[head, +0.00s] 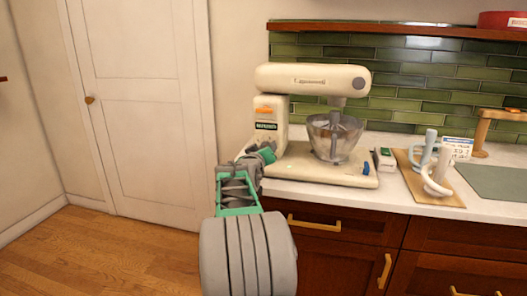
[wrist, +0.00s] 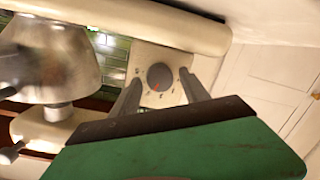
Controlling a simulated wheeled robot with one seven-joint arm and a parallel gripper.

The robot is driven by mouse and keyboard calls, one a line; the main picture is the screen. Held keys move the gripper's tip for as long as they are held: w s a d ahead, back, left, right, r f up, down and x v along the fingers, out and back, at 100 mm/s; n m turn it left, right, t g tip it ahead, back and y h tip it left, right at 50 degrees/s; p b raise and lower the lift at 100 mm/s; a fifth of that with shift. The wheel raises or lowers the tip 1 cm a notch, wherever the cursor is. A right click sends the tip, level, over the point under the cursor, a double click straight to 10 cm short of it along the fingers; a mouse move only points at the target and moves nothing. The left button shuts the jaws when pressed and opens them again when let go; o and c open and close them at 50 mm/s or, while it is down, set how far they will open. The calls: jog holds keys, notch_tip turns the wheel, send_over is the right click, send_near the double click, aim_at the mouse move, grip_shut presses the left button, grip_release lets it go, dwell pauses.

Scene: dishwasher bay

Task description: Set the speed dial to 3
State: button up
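A cream stand mixer (head: 312,78) stands on the counter with a steel bowl (head: 335,138) under its head. In the wrist view a dark grey round speed dial (wrist: 160,76) sits on a pale plate on the mixer, with small marks around it and a reddish pointer line. I cannot read the marks or the setting. My gripper (wrist: 160,88) is open, one finger on each side of the dial in that picture; I cannot tell whether they touch it. In the head view my gripper (head: 263,152) is beside the mixer's column, and the dial is hidden there.
A brown board (head: 438,194) with pale mixer attachments lies to the right of the mixer. A small white-and-green box (head: 384,159) stands next to the mixer base. The wooden shelf (head: 400,31) is above. Open floor and a white door are to the left.

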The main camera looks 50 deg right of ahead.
jog(key=shift+o, duration=0.2)
jog(key=f+v, duration=0.1)
jog(key=v, duration=0.6)
jog(key=shift+s+a+r, duration=0.25)
jog(key=shift+a+r, duration=0.15)
jog(key=shift+r, duration=0.1)
